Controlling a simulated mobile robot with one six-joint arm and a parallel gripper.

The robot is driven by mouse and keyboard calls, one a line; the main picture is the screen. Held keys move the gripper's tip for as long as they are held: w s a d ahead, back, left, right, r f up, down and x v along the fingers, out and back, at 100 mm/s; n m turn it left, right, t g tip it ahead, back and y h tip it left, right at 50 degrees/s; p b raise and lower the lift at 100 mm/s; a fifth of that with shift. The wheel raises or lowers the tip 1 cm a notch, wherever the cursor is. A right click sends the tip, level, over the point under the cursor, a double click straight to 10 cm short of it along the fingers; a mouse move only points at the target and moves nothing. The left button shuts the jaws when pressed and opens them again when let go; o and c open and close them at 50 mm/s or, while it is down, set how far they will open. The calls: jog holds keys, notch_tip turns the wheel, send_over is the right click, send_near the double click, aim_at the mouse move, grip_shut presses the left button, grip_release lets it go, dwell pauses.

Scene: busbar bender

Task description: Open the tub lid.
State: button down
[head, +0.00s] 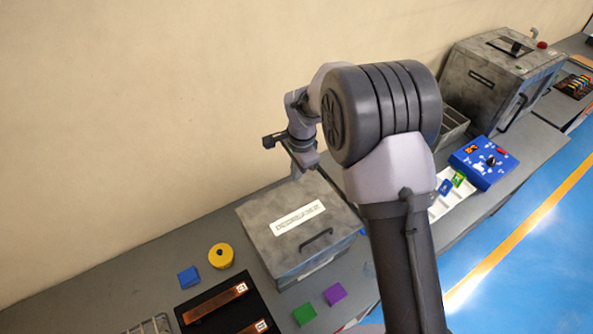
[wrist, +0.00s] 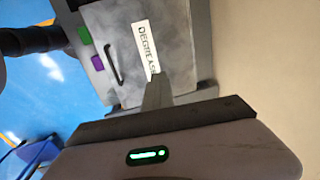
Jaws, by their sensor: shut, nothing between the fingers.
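The tub (head: 318,268) is a grey box on the bench, with a flat lid (head: 270,245) lying closed on top. The lid carries a white label (head: 298,217) and a dark bar handle (head: 316,239) near its front edge. In the wrist view the lid (wrist: 178,30), the handle (wrist: 113,62) and the label (wrist: 146,42), reading "DEGREAS", also show. My gripper (head: 299,172) is shut and empty above the back part of the tub, away from the handle. In the wrist view its fingers (wrist: 158,82) overlap the label's end.
Green (head: 304,314) and purple (head: 334,294) blocks lie in front of the tub. A yellow round piece (head: 221,256), a blue block (head: 189,277) and a black tray (head: 207,293) with copper bars lie left. A blue control box (head: 484,162) and grey machine (head: 500,80) stand right. The wall is close behind.

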dwell(0.9)
jog(key=c, duration=1.5)
grip_release()
